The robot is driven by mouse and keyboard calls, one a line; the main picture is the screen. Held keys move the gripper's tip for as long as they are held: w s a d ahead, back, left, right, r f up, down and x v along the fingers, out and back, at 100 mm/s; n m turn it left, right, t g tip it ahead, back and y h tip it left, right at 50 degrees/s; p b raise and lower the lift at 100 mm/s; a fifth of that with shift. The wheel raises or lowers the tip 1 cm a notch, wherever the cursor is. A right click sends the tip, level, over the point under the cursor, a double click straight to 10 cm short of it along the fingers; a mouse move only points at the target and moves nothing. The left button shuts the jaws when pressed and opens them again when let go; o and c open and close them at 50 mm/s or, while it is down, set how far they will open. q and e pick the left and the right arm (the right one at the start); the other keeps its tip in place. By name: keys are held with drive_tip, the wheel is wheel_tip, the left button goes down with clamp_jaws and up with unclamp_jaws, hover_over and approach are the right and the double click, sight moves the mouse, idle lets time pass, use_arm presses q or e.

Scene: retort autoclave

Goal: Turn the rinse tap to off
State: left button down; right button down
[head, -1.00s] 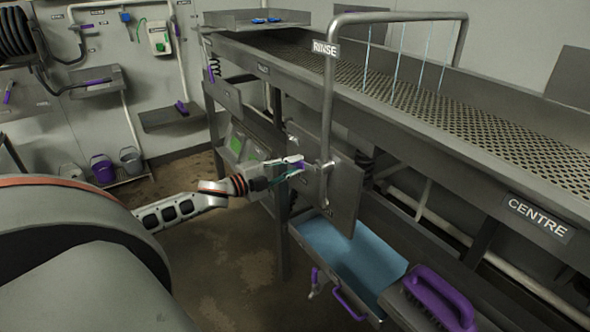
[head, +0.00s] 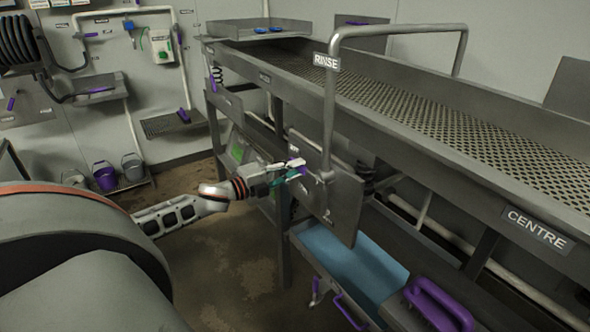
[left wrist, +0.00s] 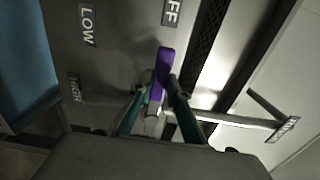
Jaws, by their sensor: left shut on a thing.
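The rinse tap has a purple lever handle (left wrist: 164,72), set on a grey panel (head: 343,205) under the pipe labelled RINSE (head: 330,115). In the left wrist view the lever points towards a partly cut-off label ending in "FF" (left wrist: 171,12). The LOW label (left wrist: 86,25) and HIGH label (left wrist: 75,87) lie to its left. My left gripper (head: 290,171) is shut on the lever, with its green-sided fingers on either side of it in the left wrist view (left wrist: 160,98). No water streams show under the rinse bar. My right gripper is not in view.
The perforated conveyor table (head: 450,130) runs above and right of the panel. Below the panel is a blue-lined tray (head: 345,258), with a purple-handled item (head: 440,303) near it. Buckets (head: 105,176) stand at the back wall. Open floor lies left of the table.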

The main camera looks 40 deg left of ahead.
use_arm(q)
drive_tip(key=c, duration=1.9)
unclamp_jaws()
drive_tip(key=shift+r, duration=0.1)
drive_tip(key=shift+v, duration=6.05)
drive_tip(key=s+d+f+n+g+y, duration=0.1)
drive_tip(key=s+d+f+n, duration=0.15)
drive_tip(key=f, duration=0.35)
drive_tip(key=s+d+f+n+y, duration=0.1)
drive_tip(key=s+d+f+n, duration=0.1)
drive_tip(key=d+f+n, duration=0.35)
drive_tip(key=s+d+f+n+g+y, duration=0.1)
drive_tip(key=s+d+f, duration=0.15)
drive_tip(key=f, duration=0.55)
drive_tip(key=s+d+f+n+g, duration=0.1)
drive_tip(key=s+d+f+n, duration=0.1)
drive_tip(key=d, duration=0.6)
drive_tip(key=s+d+f+n+g, duration=0.2)
drive_tip(key=s+d+f+n, duration=0.1)
drive_tip(key=d, duration=0.5)
drive_tip(key=s+d+f+n+g, duration=0.1)
drive_tip(key=s+d+f+n, duration=0.2)
drive_tip(key=d+f, duration=0.3)
drive_tip(key=shift+s+d+f+g+h, duration=0.15)
drive_tip(key=shift+s+d+h, duration=0.1)
drive_tip(key=shift+d, duration=0.2)
drive_tip(key=shift+s+d+g+h, duration=0.15)
drive_tip(key=shift+s+d, duration=0.15)
drive_tip(key=shift+d, duration=0.15)
